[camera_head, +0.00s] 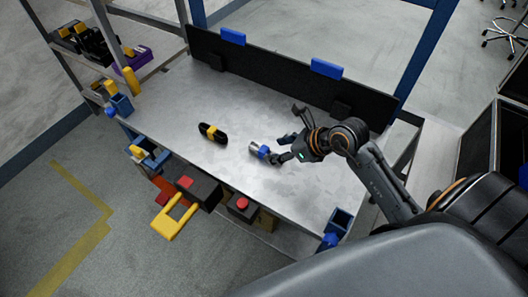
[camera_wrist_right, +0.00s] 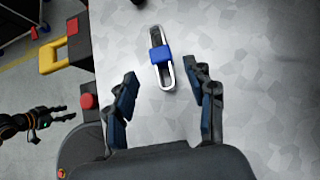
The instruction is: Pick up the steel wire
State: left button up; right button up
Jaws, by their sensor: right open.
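The steel wire is a silver elongated loop with a blue band around its middle; it lies on the grey metal table (camera_head: 185,92) in the head view (camera_head: 259,150). In the right wrist view the steel wire (camera_wrist_right: 162,56) lies just beyond and between the fingertips. My right gripper (camera_head: 279,147) is open and empty at the wire's right end in the head view; in the wrist view its fingers (camera_wrist_right: 160,79) are spread wide.
A black coil with a yellow band (camera_head: 213,133) lies left of the wire. A black back panel (camera_head: 290,75) bounds the table's far side. A red button box (camera_head: 242,206) and a yellow-handled red-black device (camera_head: 190,200) sit at the front edge. The table around the wire is clear.

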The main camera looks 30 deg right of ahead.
aim_at(270, 151)
jog(key=x, duration=0.5)
jog(key=shift+d+f+b, duration=0.1)
jog(key=shift+f+b, duration=0.05)
jog(key=shift+b, duration=0.25)
pick_arm(q)
jog(key=shift+w+d+r, duration=0.1)
jog(key=shift+w+r, duration=0.25)
jog(key=shift+r, duration=0.25)
jog(key=shift+w+r, duration=0.35)
jog(key=shift+r, duration=0.25)
pick_arm(e)
jog(key=shift+c, duration=0.4)
grip_shut()
